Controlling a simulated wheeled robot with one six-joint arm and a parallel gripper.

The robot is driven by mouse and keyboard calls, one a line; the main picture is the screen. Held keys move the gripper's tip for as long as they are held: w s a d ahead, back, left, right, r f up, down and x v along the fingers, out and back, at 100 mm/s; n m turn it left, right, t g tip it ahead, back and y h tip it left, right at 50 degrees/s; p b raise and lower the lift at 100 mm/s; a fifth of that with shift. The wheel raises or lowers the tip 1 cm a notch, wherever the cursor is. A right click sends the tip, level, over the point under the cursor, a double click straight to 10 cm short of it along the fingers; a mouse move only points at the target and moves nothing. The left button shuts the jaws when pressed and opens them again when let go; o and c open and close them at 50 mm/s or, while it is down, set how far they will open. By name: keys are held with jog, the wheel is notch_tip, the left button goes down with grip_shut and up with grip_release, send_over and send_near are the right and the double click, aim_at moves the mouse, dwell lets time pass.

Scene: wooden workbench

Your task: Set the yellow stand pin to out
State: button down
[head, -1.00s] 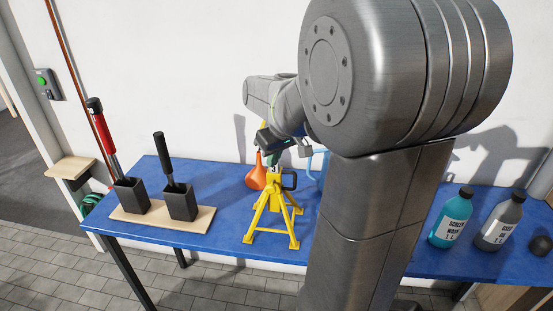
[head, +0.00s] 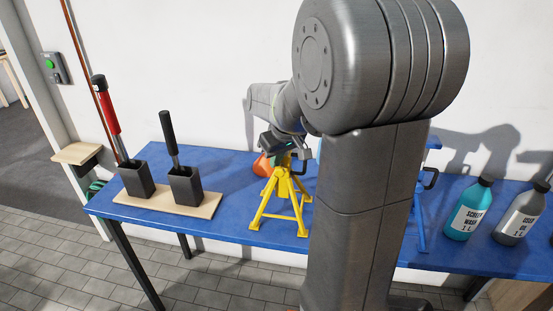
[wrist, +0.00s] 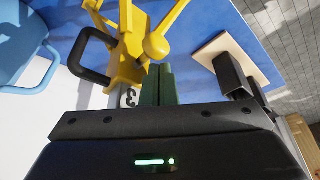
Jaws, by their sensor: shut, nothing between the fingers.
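The yellow stand (head: 281,207) stands upright on the blue bench top, below my gripper. It also shows in the wrist view (wrist: 128,50), with a dark looped handle (wrist: 88,62) on its left side. A yellow round knob (wrist: 156,46) shows at the stand's head; I cannot tell which of these belongs to the pin. My gripper (head: 287,161) is over the stand's top. In the wrist view its green fingers (wrist: 158,70) are together, with their tips right by the knob. I cannot tell if they touch it. Nothing is held.
Two black holders (head: 137,180) with tools stand on a wooden board (head: 165,204) to the left. An orange object (head: 262,166) is behind the stand.

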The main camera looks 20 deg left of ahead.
jog(key=s, duration=0.2)
jog(key=s+d, duration=0.1)
jog(key=s, duration=0.1)
jog(key=shift+b, duration=0.4)
jog(key=shift+r, duration=0.1)
